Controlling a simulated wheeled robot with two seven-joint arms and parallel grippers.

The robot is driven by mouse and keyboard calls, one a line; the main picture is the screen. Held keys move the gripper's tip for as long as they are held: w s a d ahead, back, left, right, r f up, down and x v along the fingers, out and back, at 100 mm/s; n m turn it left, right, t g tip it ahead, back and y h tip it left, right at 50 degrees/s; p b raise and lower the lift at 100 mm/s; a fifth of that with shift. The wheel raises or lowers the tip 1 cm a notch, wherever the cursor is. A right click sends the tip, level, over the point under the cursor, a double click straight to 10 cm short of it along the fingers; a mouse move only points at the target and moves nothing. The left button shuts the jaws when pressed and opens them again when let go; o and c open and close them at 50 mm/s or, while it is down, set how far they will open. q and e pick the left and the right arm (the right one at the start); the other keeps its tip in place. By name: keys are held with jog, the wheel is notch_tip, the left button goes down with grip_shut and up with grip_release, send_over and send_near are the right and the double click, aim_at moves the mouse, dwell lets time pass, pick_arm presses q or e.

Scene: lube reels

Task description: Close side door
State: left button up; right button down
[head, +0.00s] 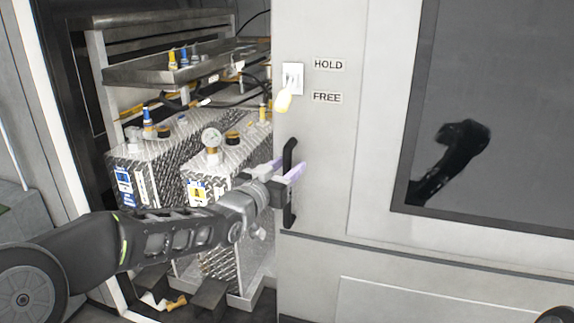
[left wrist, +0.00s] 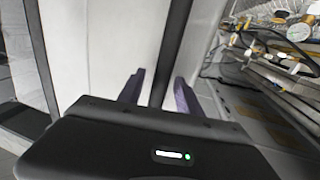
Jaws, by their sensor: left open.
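The side door (head: 340,185) is a large light panel with a dark window (head: 500,90) at the right of the head view. The opening to its left is uncovered. A black vertical handle (head: 290,212) stands near the door's left edge. My left gripper (head: 290,174) is at the handle, its purple fingers open and reaching to either side of it; whether they touch it I cannot tell. In the left wrist view the two fingers (left wrist: 158,90) are apart, with the door's pale face (left wrist: 85,45) beyond them. My right gripper is not in view.
Inside the opening are metal lube tanks (head: 150,175) with a gauge, hoses and a shelf (head: 185,72).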

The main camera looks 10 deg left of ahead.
pick_arm(q)
grip_shut()
dwell(0.4)
dwell(1.0)
